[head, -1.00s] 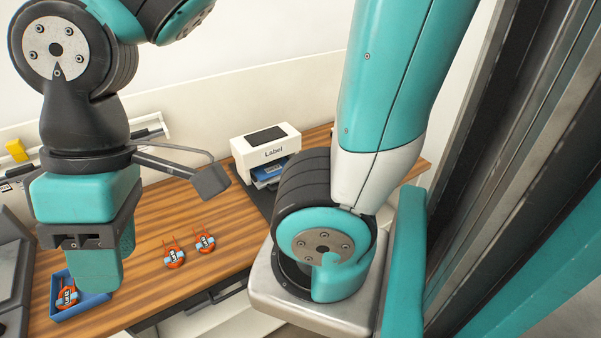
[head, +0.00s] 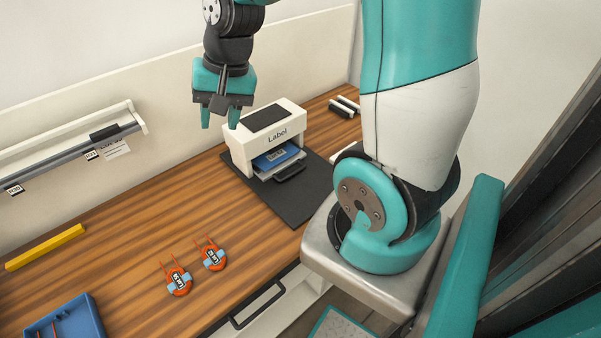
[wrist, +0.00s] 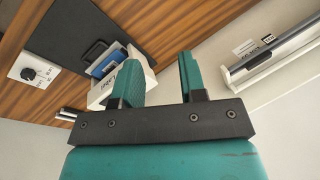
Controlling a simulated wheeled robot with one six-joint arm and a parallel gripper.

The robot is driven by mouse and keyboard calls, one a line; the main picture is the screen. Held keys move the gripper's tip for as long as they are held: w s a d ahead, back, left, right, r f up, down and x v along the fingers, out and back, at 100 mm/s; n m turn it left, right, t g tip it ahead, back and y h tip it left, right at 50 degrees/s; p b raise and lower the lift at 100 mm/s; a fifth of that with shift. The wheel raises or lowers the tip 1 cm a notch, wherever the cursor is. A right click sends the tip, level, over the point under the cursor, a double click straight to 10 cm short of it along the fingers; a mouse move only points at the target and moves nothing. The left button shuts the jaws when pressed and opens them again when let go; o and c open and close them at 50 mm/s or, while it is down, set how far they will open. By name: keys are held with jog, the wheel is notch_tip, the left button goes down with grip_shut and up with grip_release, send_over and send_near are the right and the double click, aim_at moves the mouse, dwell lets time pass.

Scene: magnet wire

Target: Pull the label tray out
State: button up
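The white label printer (head: 244,140), marked "Label", stands on a dark mat on the wooden bench. Its label tray (head: 290,171) shows at the front opening, with a dark handle and a blue piece (head: 276,157) on it. My gripper (head: 220,116) is above and just left of the printer in the head view, fingers pointing down and apart, with nothing between them. In the wrist view my gripper (wrist: 158,80) is also open and empty. The printer (wrist: 103,92) and the tray's dark handle (wrist: 95,50) show past the left finger there, partly hidden.
Two orange wire coils (head: 179,281) with tags lie on the bench left of the black mat (head: 300,205). A blue bin (head: 72,318) and a yellow bar (head: 45,248) are farther left. A rail (head: 70,155) runs along the wall.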

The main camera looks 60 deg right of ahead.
jog(key=d+f+m+h+b, duration=0.2)
jog(key=d+f+m, duration=0.65)
jog(key=d, duration=0.55)
jog(key=m+h+b, duration=0.1)
jog(key=m, duration=0.4)
send_near(298, 169)
jog(key=x, duration=0.8)
jog(key=shift+f, duration=0.25)
grip_shut()
